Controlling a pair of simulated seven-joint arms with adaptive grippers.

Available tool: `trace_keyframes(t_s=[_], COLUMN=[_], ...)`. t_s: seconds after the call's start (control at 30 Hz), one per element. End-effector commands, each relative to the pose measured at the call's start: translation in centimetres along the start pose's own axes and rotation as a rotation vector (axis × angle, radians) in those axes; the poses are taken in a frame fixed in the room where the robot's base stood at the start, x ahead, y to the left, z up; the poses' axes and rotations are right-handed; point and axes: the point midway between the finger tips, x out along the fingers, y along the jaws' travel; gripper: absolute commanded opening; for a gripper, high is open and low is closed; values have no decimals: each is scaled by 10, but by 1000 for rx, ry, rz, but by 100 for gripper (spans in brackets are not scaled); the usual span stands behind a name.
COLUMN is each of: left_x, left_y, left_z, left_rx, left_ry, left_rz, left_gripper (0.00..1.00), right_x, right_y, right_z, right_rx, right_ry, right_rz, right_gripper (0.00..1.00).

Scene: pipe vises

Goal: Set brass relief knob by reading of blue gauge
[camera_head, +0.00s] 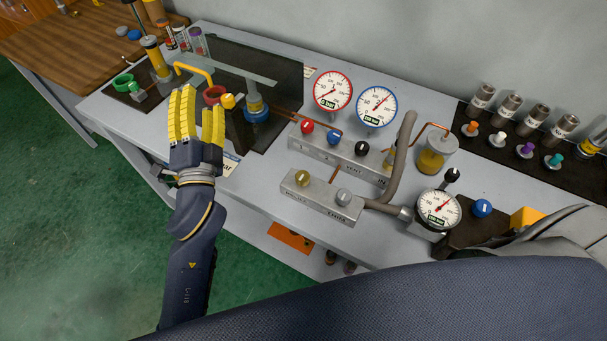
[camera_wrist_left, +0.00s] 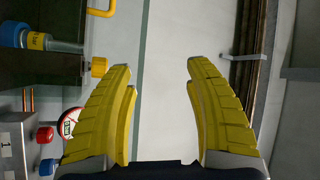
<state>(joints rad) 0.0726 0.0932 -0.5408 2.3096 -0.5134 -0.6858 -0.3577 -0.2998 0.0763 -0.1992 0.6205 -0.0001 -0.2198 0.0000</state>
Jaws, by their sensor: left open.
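The brass knob (camera_head: 302,178) sits on top of the lower grey block (camera_head: 322,198), left of a silver knob (camera_head: 343,196). The blue-rimmed gauge (camera_head: 376,106) stands behind the upper grey block, right of the red-rimmed gauge (camera_head: 333,91); the blue one's needle points up and right, its digits too small to read surely. My left gripper (camera_head: 203,98) is open and empty, left of the brass knob and apart from it. In the left wrist view its fingers (camera_wrist_left: 157,70) are spread with nothing between them; the brass knob does not show there. My right gripper is not visible.
The upper block (camera_head: 335,153) carries red, blue and black knobs. A bent grey pipe (camera_head: 401,150) and a third gauge (camera_head: 438,209) stand right of the blocks. A vise with a yellow handle (camera_head: 195,70) is beyond my left gripper.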

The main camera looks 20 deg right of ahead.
Motion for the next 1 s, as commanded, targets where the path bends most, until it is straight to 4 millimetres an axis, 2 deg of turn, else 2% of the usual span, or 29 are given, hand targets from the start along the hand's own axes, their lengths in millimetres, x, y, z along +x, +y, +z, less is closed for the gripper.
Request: trace_keyframes(t_s=[0.03,0.1,0.27,0.3,0.43,0.5,0.6,0.7,0.8,0.9,1.0], left_x=[15,26,25,20,-9,-30,-64,-99,-132,-160,-178], left_y=[-18,-40,-82,-90,-105,-107,-100,-84,-60,-31,1], left_z=[-35,-82,-187,-212,-287,-322,-363,-392,-408,-411,-401], left_rx=[33,84,217,253,382,455,565,684,808,937,1073], left_ry=[99,232,539,616,867,1003,1198,1394,1593,1796,2000], left_rz=[-66,-152,-353,-403,-565,-650,-767,-878,-980,-1067,-1134], left_gripper=[54,54,54,54,54,54,54,54,54,54,54], right_x=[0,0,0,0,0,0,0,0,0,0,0], right_y=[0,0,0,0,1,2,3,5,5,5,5], right_z=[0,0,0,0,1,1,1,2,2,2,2], right_rx=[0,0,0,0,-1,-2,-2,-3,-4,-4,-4], right_ry=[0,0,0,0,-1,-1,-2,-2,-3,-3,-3], right_rz=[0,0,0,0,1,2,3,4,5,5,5], right_gripper=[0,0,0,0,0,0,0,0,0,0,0])
